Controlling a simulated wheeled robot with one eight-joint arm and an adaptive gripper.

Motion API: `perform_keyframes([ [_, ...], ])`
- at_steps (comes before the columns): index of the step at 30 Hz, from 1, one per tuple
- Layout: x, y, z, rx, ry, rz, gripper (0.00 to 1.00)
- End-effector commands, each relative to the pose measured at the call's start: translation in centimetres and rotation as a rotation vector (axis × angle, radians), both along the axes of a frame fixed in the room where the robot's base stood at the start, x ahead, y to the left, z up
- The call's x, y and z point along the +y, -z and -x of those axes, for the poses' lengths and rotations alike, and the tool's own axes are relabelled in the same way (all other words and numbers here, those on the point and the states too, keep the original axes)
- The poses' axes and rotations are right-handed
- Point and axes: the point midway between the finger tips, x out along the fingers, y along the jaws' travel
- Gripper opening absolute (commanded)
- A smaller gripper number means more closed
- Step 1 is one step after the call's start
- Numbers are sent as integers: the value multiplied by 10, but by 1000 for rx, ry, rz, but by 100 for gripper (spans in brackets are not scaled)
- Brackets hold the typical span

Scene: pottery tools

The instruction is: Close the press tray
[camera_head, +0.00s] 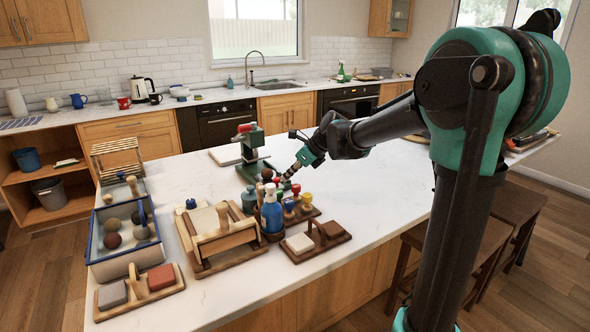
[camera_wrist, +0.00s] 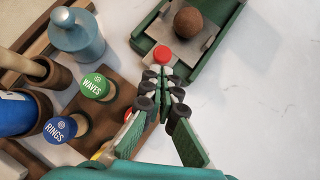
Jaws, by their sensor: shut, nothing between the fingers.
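The green press (camera_head: 252,148) with a red-topped handle stands on the white counter, beyond the stamps in the head view. In the wrist view its green base (camera_wrist: 229,35) holds a grey tray (camera_wrist: 163,32) with a brown ball (camera_wrist: 189,22) on it. A red knob (camera_wrist: 162,55) sits at the tray's near end. My gripper (camera_wrist: 161,84) is shut and empty, its tips close to the red knob; I cannot tell whether they touch it. It also shows in the head view (camera_head: 290,172), low beside the press, its tips partly hidden among the stamps.
A stamp rack (camera_wrist: 123,98) with "WAVES" and "RINGS" stamps stands close left of my gripper. A blue bottle (camera_head: 271,212), a wooden frame tool (camera_head: 222,236) and a blue-rimmed tray (camera_head: 110,272) lie nearer and left.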

Motion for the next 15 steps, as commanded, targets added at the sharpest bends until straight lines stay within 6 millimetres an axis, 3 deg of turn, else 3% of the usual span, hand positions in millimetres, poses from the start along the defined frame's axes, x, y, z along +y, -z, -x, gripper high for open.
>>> perform_keyframes([
  [15, 7, 10, -4, 0, -1, 0, 0],
])
